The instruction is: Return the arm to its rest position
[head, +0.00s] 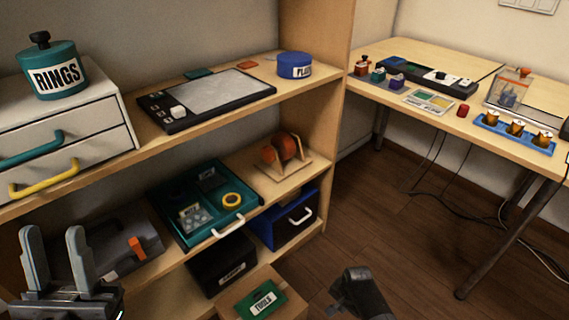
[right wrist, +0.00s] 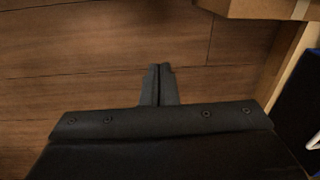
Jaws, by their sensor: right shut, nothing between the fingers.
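My left gripper (head: 54,240) is at the lower left in the head view, in front of the shelf. Its two fingers point up and stand apart, with nothing between them. A dark part of my right arm (head: 358,292) shows at the bottom edge of the head view, above the wooden floor and right of the shelf. In the right wrist view, my right gripper (right wrist: 160,70) has its fingers together and empty, with bare floor behind them. It touches nothing visible there.
A shelf (head: 100,181) on the left holds drawers (head: 62,130), a teal tray (head: 161,203) and a grey case (head: 112,250). A cardboard box (head: 288,302) marked TOOLS is left of my right arm. A table (head: 424,62) stands back right. Floor (head: 400,235) between them is mostly clear; cables hang below the table.

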